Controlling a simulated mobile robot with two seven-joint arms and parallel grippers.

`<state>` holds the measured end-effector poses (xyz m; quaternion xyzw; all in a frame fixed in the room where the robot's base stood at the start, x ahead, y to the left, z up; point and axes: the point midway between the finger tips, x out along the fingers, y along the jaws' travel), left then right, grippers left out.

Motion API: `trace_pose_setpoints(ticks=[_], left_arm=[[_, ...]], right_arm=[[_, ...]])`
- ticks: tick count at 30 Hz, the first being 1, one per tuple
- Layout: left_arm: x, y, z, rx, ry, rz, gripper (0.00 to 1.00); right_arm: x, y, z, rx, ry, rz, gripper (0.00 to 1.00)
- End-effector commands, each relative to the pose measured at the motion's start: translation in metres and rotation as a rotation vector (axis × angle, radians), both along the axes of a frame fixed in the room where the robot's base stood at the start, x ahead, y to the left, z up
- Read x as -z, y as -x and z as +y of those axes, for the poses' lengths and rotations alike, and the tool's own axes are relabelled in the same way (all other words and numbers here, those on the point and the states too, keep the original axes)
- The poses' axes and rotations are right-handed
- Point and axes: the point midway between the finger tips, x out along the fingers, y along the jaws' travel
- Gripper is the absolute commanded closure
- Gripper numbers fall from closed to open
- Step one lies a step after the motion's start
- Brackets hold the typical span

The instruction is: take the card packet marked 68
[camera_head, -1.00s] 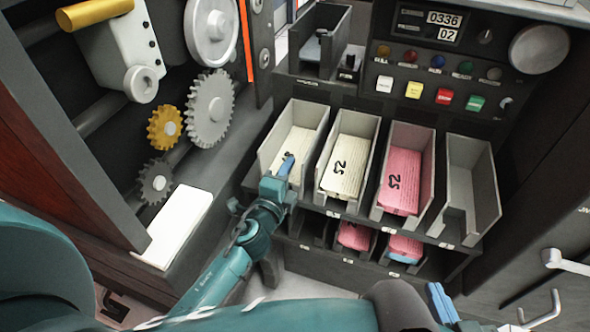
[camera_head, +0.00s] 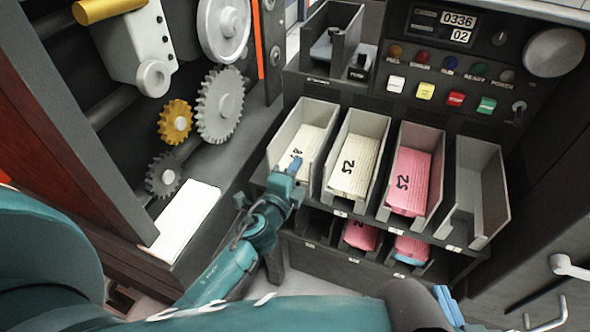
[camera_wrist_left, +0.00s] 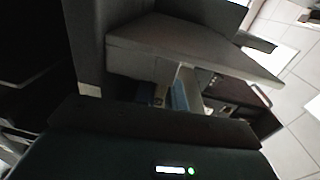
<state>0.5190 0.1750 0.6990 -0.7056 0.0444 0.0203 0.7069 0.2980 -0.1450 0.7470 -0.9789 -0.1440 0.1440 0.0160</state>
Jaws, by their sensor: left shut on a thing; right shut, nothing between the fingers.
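The cream card packet (camera_head: 312,145) lies in the leftmost upper bin (camera_head: 274,152). Its mark is partly covered by my left gripper; an 8 shows and the other digit is hard to read. My left gripper (camera_head: 295,165) reaches into that bin from the front and is shut on the near part of this packet. In the left wrist view a blue finger (camera_wrist_left: 180,95) shows in a dark, unclear picture. My right gripper (camera_head: 447,304) is at the bottom right edge, partly hidden by my own arm, shut and empty.
The neighbouring upper bins hold a cream packet marked 52 (camera_head: 354,166) and a pink packet marked 52 (camera_head: 408,182). The rightmost upper bin (camera_head: 466,212) is empty. Pink packets (camera_head: 361,236) sit in the lower row. Gears (camera_head: 219,105) stand at left, a button panel (camera_head: 455,80) behind.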

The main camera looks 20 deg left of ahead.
Motion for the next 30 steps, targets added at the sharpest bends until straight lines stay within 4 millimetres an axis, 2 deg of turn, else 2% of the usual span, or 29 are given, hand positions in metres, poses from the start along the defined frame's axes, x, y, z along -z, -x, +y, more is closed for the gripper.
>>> trace_pose_setpoints(ticks=[2,19,30], left_arm=[[0.004,0.002,0.0,0.0,0.001,0.012,1.0],[-0.017,0.002,0.0,-0.001,-0.001,0.014,1.0],[-0.02,0.001,0.0,0.0,0.0,0.007,1.0]], right_arm=[[-0.001,0.0,0.0,0.0,0.0,0.0,1.0],[-0.023,0.0,0.0,0.0,0.0,-0.001,1.0],[-0.024,0.0,0.0,-0.001,-0.002,-0.002,1.0]])
